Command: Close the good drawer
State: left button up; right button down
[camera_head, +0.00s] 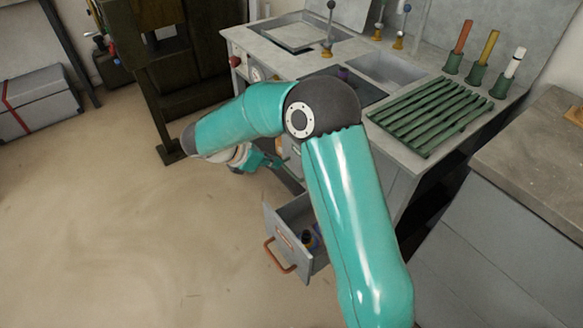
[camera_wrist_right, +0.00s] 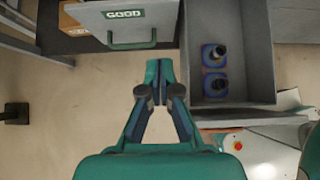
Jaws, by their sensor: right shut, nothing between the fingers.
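The good drawer (camera_wrist_right: 90,40) is at the top of the right wrist view, with a "GOOD" label (camera_wrist_right: 124,14) and a green handle (camera_wrist_right: 132,38) on its front. It looks at least partly out, with something orange-brown showing behind its front; how far out it stands I cannot tell. My right gripper (camera_wrist_right: 160,64) is shut and empty, its fingertips just in front of the drawer front, near the right end of the handle. Whether they touch it I cannot tell. In the head view the right gripper (camera_head: 262,162) is partly behind my own arm. My left gripper is not in view.
Another grey drawer (camera_head: 284,240) with a red handle (camera_head: 279,256) stands open. Two blue bottles (camera_wrist_right: 213,55) lie within it, close to the right of my gripper. The workbench (camera_head: 400,160) carries a green slatted rack (camera_head: 430,115). Floor (camera_head: 120,230) at left is clear.

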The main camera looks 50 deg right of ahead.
jog(key=d+r+b+x, duration=0.2)
jog(key=x, duration=1)
jog(key=shift+s, duration=0.3)
jog(key=shift+d, duration=0.1)
jog(key=d, duration=0.2)
jog(key=s+d, duration=0.1)
jog(key=d, duration=0.2)
jog(key=shift+s+p, duration=0.1)
jog(key=shift+p, duration=0.3)
jog(key=shift+r, duration=0.1)
